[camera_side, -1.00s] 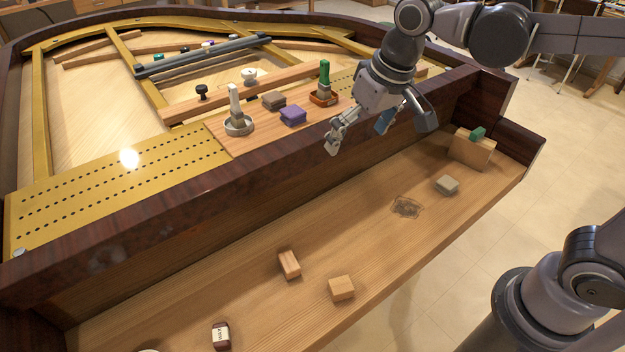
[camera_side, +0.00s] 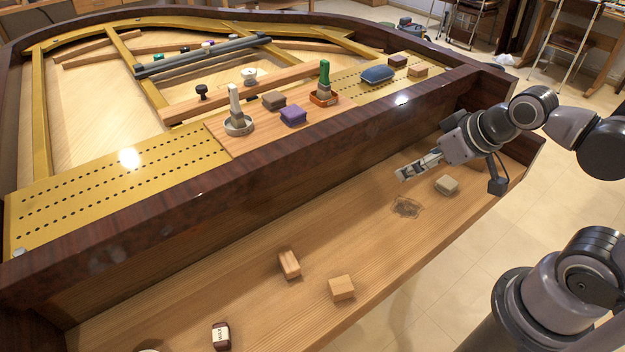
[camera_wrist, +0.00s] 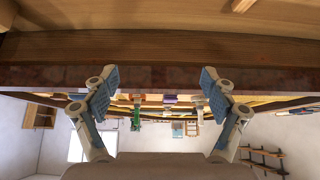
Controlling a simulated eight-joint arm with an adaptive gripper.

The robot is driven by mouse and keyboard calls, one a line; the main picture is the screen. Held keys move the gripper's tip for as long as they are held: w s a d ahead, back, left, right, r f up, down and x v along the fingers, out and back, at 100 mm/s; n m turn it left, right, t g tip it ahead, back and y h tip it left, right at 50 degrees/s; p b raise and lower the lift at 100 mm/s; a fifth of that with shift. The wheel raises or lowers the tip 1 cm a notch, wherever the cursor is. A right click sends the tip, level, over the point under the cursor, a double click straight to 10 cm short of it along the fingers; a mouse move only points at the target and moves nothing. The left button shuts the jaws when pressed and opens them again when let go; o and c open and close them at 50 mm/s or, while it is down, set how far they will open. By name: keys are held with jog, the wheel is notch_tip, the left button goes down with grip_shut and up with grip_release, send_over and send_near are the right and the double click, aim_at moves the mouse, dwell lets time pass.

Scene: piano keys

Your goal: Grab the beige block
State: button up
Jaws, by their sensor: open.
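A small beige-grey block (camera_side: 447,185) lies on the wooden shelf toward its right end. Two tan wooden blocks lie farther left on the shelf, one standing narrow (camera_side: 289,264) and one lower and wider (camera_side: 342,288). My gripper (camera_side: 405,172) hangs above the right part of the shelf, to the left of the beige-grey block and apart from it, pointing left. In the wrist view my gripper (camera_wrist: 159,78) has its two fingers spread wide with nothing between them. The beige-grey block cannot be made out in the wrist view.
A dark wooden front wall (camera_side: 230,180) runs behind the shelf. A small dark bottle with a white label (camera_side: 221,335) lies at the front left. A dark patch (camera_side: 407,207) marks the shelf. Above the wall are a purple block (camera_side: 293,115) and a blue pouch (camera_side: 377,74).

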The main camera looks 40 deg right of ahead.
jog(key=n+g, duration=0.7)
jog(key=n, duration=0.9)
send_over(286, 262)
notch_tip(286, 262, down, 17)
notch_tip(286, 262, down, 11)
jog(key=shift+r, duration=0.1)
jog(key=c, duration=1.2)
